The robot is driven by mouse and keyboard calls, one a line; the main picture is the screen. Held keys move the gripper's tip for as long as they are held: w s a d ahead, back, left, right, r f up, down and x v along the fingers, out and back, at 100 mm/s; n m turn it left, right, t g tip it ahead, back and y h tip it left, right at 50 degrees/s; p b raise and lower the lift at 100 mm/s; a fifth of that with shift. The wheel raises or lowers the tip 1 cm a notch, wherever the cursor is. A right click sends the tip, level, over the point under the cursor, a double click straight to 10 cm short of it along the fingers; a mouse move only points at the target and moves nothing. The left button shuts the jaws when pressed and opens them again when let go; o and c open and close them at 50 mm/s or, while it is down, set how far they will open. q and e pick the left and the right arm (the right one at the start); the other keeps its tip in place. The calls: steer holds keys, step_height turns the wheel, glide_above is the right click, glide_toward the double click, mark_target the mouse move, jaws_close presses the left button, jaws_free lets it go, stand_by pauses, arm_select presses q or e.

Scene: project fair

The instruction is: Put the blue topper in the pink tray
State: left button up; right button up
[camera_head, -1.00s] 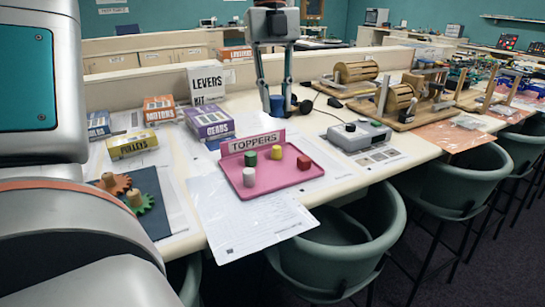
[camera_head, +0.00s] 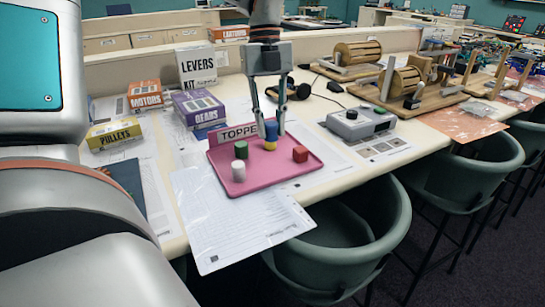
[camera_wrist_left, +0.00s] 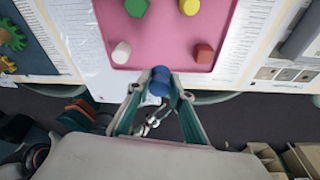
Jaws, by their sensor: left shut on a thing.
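My left gripper (camera_head: 268,120) points down at the back part of the pink tray (camera_head: 262,180). It is shut on the blue topper (camera_head: 271,131), a small blue cylinder that also shows between the fingertips in the left wrist view (camera_wrist_left: 159,82). In the head view the blue topper overlaps the yellow topper (camera_head: 269,145), but in the wrist view they are apart. The tray holds a green topper (camera_head: 241,149), a white topper (camera_head: 238,171) and a red topper (camera_head: 300,153). The gripper partly hides the TOPPERS sign (camera_head: 238,133). My right gripper is not in view.
A grey device (camera_head: 360,122) stands right of the tray. Boxes, including the purple gears box (camera_head: 199,108), stand behind left. Paper (camera_head: 235,225) covers the table's front edge. A green chair (camera_head: 345,235) stands before it.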

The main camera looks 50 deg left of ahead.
mark_target(272, 170)
arm_select(q)
steer(key=shift+w+a+f+x, duration=0.15)
steer(key=shift+a+x, duration=0.15)
steer(key=shift+x, duration=1.1)
steer(key=shift+w+a+x, duration=0.2)
steer(key=shift+a+x, duration=0.05)
steer(key=shift+x, duration=1.1)
steer(key=shift+w+a+f+x, duration=0.15)
steer(key=shift+a+x, duration=0.15)
steer(key=shift+x, duration=1.1)
steer(key=shift+b, duration=0.3)
steer(key=shift+f, duration=0.15)
steer(key=o, duration=0.9)
steer(key=shift+c, duration=0.2)
steer(key=v, duration=1.2)
steer(key=shift+r+p, duration=0.25)
steer(key=shift+p, duration=0.15)
